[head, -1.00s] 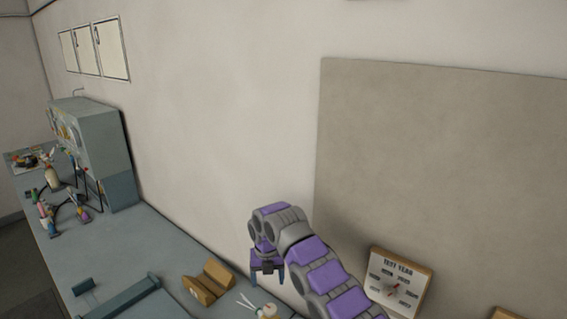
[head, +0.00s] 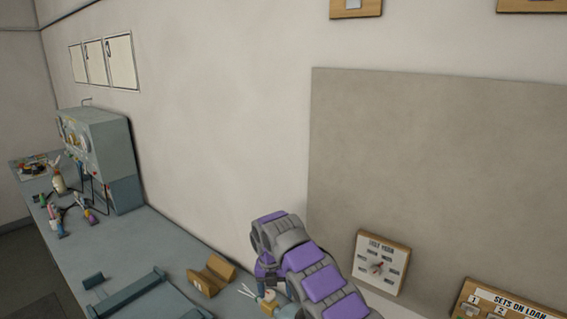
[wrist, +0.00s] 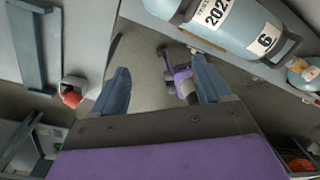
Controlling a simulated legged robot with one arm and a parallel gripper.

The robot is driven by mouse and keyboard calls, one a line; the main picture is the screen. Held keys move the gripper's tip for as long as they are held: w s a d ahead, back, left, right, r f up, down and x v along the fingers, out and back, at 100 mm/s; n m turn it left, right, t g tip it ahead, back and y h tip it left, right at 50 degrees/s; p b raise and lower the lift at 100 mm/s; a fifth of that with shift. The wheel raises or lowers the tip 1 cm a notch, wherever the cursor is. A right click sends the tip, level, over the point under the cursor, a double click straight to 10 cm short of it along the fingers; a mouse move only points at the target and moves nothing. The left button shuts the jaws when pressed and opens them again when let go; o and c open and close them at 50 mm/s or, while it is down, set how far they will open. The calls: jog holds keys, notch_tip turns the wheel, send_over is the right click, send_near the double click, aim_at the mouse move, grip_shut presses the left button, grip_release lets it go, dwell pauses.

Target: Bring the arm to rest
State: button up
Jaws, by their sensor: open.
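My purple and grey arm reaches up from the bottom of the head view and bends down at its wrist. My gripper (head: 268,283) hangs just above the bench in front of the wall, partly hidden behind my own arm links. In the wrist view my gripper (wrist: 158,88) shows two blue-grey fingers spread wide apart with nothing between them. The floor and a purple part of my own body show beyond the gap.
A grey bench (head: 150,236) runs along the wall with a wooden cradle (head: 212,276) and a grey cabinet (head: 108,160).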

jog(key=s+d+r+m+h+b, duration=0.1)
jog(key=s+d+r+m+b, duration=0.15)
jog(key=s+d+m, duration=0.4)
jog(key=s+d+r+m+g+h+b, duration=0.1)
jog(key=s+d+r+m+b, duration=0.1)
jog(key=s+d+r+m, duration=0.4)
jog(key=s+d+r+m+h+b, duration=0.1)
jog(key=s+d+r+m+b, duration=0.2)
jog(key=d+m, duration=0.5)
jog(key=s+a+f+m+y+b, duration=0.1)
jog(key=s+f+m, duration=0.3)
jog(key=s, duration=0.7)
jog(key=s+a+f+m+y+b, duration=0.1)
jog(key=s+f+m+b, duration=0.2)
jog(key=s, duration=0.9)
jog(key=s+a+f+m+y+b, duration=0.2)
jog(key=s+f+m, duration=0.3)
jog(key=s, duration=0.7)
jog(key=m, duration=0.2)
jog(key=shift+m+g+b, duration=0.35)
jog(key=shift+g, duration=0.05)
jog(key=shift+f, duration=0.1)
dwell(1.8)
